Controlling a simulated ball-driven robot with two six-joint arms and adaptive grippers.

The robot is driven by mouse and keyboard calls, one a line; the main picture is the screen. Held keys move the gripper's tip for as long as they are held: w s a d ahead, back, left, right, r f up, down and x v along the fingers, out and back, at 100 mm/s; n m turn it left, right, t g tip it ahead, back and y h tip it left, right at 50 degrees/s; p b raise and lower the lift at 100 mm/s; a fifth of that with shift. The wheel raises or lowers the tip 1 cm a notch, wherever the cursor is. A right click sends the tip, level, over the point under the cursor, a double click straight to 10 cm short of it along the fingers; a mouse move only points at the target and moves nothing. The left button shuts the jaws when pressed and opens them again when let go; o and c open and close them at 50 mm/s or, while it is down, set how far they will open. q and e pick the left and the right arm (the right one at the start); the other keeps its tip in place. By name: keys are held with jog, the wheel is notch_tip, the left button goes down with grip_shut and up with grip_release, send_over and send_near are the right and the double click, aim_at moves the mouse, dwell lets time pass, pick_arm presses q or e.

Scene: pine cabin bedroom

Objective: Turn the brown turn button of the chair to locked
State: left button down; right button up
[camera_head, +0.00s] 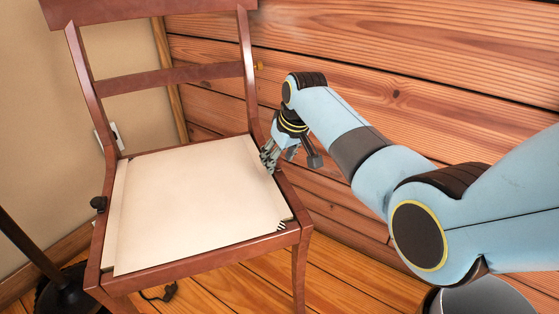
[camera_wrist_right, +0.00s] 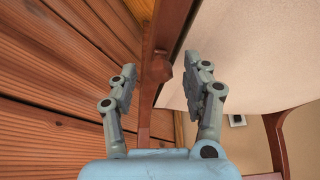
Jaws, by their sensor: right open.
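The reddish-brown wooden chair (camera_head: 171,78) stands at the left in the head view, its seat covered by a cream panel (camera_head: 195,205). In the right wrist view, a small brown knob (camera_wrist_right: 163,70), which looks like the turn button, sits on the chair's side rail. It lies between the two fingers of my right gripper (camera_wrist_right: 160,82), with a visible gap on each side. In the head view my right gripper (camera_head: 279,157) is at the right edge of the seat and hides the brown knob. The right gripper is open and empty. My left gripper is not in view.
A plank wall (camera_head: 400,55) stands close behind my right arm. A black stand (camera_head: 68,290) is at the lower left.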

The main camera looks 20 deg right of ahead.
grip_shut()
dwell(0.3)
